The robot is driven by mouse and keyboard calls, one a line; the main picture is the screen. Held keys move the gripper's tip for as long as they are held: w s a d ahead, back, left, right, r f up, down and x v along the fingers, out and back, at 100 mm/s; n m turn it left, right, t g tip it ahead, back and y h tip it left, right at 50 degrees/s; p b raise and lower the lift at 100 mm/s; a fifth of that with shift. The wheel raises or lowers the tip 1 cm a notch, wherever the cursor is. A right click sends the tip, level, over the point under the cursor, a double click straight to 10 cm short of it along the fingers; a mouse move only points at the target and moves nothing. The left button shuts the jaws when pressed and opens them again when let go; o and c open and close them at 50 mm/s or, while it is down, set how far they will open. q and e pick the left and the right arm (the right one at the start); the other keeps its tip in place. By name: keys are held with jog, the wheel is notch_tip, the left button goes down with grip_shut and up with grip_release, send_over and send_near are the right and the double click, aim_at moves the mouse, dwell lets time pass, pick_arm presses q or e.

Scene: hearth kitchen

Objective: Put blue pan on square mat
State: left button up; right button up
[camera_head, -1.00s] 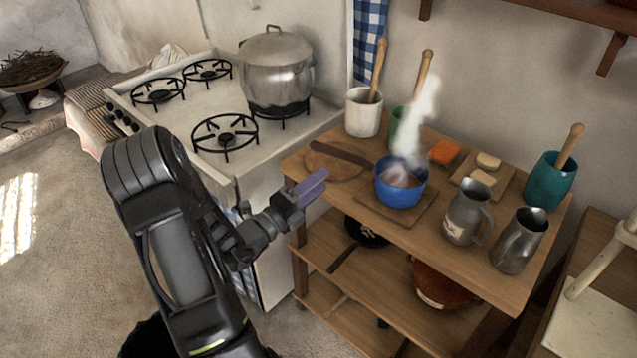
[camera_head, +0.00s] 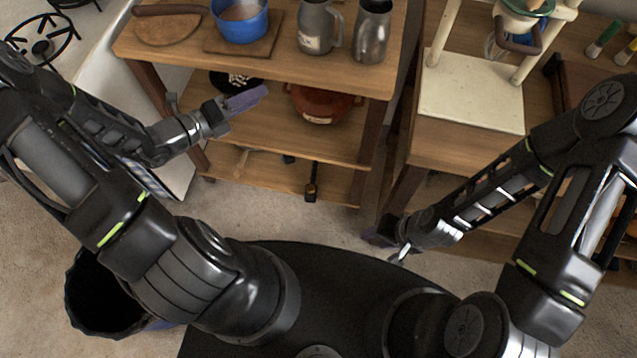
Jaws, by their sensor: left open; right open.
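The blue pan (camera_head: 240,22) stands upright on the square mat (camera_head: 243,47), a thin brown board on the shelf unit's top. Its dark brown handle (camera_head: 170,9) points left over a round wooden mat (camera_head: 166,30). My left gripper (camera_head: 246,98) is open and empty, apart from the pan and below it in the picture, overlapping the view of the lower shelf. My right gripper (camera_head: 384,236) is open and empty, low in front of the gap between the shelf unit and the right-hand bench.
Two metal jugs (camera_head: 318,28) (camera_head: 372,32) stand right of the square mat. A brown pot (camera_head: 322,103) and a black pan (camera_head: 236,80) are on the lower shelf. A bench (camera_head: 470,95) with a white stand is at right. A dark bin (camera_head: 105,295) is at lower left.

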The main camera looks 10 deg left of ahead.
pick_arm(q)
jog(key=s+d+f+n+g+y, duration=0.2)
jog(key=s+d+f+n+g, duration=0.4)
jog(key=n, duration=1)
jog(key=s+d+f+n+g+y, duration=0.2)
jog(key=s+d+f+n+g, duration=0.4)
jog(key=s+d+f+n, duration=0.6)
notch_tip(320, 180, down, 2)
jog(key=d+n, duration=0.2)
jog(key=n, duration=0.2)
jog(key=shift+s+d+f+y, duration=0.2)
jog(key=shift+s+d+y, duration=0.1)
jog(key=shift+s+d, duration=0.1)
